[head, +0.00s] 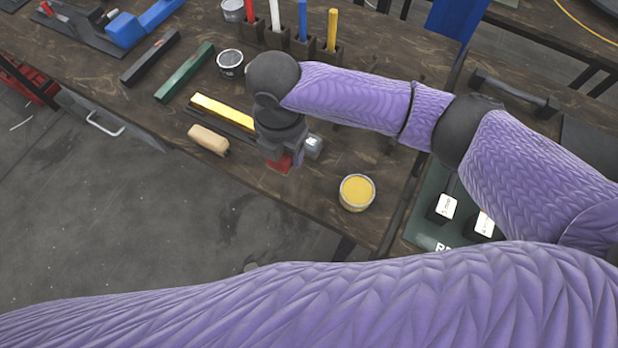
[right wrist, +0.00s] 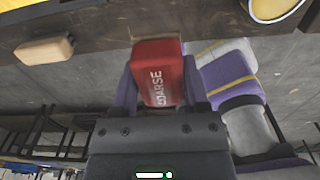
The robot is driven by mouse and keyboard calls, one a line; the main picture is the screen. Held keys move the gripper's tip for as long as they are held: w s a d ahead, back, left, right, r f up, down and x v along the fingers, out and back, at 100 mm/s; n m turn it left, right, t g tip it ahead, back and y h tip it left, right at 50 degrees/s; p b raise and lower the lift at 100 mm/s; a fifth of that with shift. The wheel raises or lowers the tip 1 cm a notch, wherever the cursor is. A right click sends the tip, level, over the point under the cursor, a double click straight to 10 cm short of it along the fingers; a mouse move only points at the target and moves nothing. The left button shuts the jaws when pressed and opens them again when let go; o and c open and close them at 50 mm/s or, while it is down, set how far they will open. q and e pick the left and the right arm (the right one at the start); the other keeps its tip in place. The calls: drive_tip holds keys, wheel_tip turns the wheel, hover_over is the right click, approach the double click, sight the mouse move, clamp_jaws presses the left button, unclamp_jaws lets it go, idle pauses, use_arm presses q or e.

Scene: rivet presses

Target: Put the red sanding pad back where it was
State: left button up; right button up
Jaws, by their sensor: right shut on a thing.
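The red sanding pad (head: 279,164) is a small block held under my right gripper (head: 284,156), near the front edge of the wooden bench (head: 285,195). In the right wrist view the red pad (right wrist: 158,76) reads "COARSE" and sits between the two fingers of the right gripper (right wrist: 160,95), which is shut on it. Whether the pad touches the bench is hard to tell. My left gripper is out of view; only a purple arm crosses the bottom of the head view.
A tan block (head: 208,139) lies left of the gripper by the bench edge, with a yellow bar (head: 222,110) behind it. An open tin of yellow (head: 357,192) stands to the right. A green bar (head: 184,72) and a dark tin (head: 230,64) are farther back.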

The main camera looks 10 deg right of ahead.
sight(288, 179)
wheel_tip(288, 179, down, 9)
drive_tip(key=b, duration=0.3)
drive_tip(key=shift+w+a+r, duration=0.1)
drive_tip(key=shift+f, duration=0.2)
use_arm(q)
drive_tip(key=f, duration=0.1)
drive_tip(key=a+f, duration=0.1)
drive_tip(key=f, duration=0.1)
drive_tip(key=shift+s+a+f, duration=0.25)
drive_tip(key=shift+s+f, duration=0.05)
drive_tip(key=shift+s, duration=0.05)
use_arm(e)
drive_tip(key=o, duration=1.2)
wheel_tip(288, 179, up, 12)
drive_tip(key=p, duration=0.5)
drive_tip(key=shift+r, duration=0.2)
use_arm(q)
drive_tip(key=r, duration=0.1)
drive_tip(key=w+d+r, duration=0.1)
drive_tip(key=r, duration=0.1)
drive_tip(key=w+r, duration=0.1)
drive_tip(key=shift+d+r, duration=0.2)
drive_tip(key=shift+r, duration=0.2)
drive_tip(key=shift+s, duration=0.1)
